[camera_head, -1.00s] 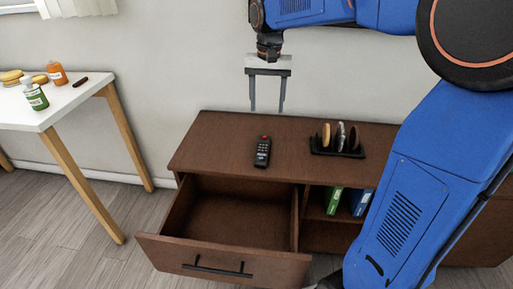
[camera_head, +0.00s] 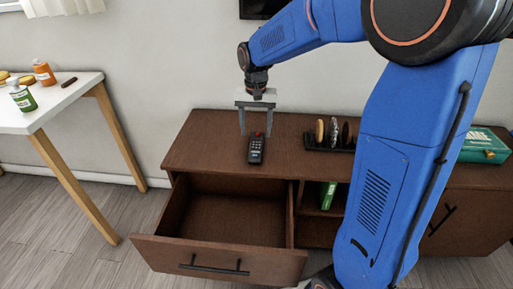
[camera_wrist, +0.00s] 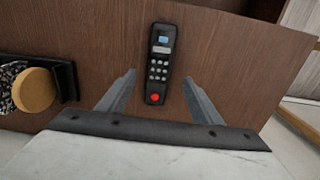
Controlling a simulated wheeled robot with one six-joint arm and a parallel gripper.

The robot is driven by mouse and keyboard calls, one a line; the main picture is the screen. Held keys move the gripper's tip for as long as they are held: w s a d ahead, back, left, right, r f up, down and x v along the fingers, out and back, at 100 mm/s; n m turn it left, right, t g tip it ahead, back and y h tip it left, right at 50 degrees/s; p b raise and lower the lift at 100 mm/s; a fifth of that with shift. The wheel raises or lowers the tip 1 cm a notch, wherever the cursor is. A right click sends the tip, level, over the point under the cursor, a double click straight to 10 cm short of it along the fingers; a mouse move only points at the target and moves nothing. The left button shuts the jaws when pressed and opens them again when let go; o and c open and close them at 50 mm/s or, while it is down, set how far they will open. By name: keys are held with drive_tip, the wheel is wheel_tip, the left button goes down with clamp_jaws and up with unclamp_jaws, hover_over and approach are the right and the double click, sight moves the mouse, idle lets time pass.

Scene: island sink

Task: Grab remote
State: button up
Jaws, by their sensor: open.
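The black remote (camera_head: 256,150) with a red button lies on the brown cabinet top, near its front edge above the open drawer. In the wrist view the remote (camera_wrist: 160,62) lies between the lines of my two fingers, its red-button end nearest me. My gripper (camera_head: 256,134) is open and empty, pointing down just above and behind the remote in the head view. Its fingers also show in the wrist view (camera_wrist: 158,82), one on each side of the remote. Whether they are level with it I cannot tell.
The cabinet's drawer (camera_head: 219,262) is pulled open and looks empty. A black rack (camera_head: 325,148) with several round items stands right of the remote. A green box (camera_head: 484,146) sits at the cabinet's right end. A white table (camera_head: 62,103) with bottles stands at left.

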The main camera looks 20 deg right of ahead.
sight(257, 144)
drive_tip(key=shift+d+f, duration=0.15)
drive_tip(key=shift+f, duration=2.6)
drive_tip(key=c, duration=1.2)
